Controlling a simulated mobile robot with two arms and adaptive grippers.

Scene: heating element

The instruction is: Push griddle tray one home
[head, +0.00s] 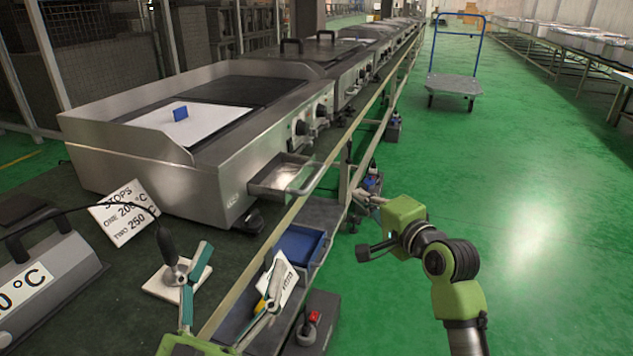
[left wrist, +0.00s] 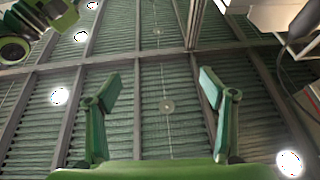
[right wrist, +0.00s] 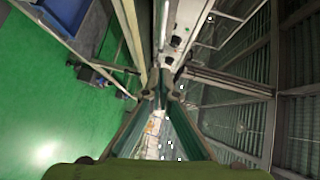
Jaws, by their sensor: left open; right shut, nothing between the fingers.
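The griddle tray (head: 297,178) is a shallow metal drawer sticking out from the front of the nearest steel griddle (head: 220,178), low at its right end. My right gripper (head: 354,194) is shut and empty, to the right of the tray's outer edge; a gap shows between them in the head view. In the right wrist view its fingers (right wrist: 163,97) meet, with a steel front and dark knobs beyond. My left gripper (head: 240,262) is open and empty over the bench's near edge. The left wrist view shows its spread fingers (left wrist: 160,80) against the ceiling.
A white plate with a blue block (head: 180,114) lies on the griddle. A sign with stop temperatures (head: 124,212) and a probe on a white pad (head: 160,284) are on the bench. A blue bin (head: 299,245) sits below.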

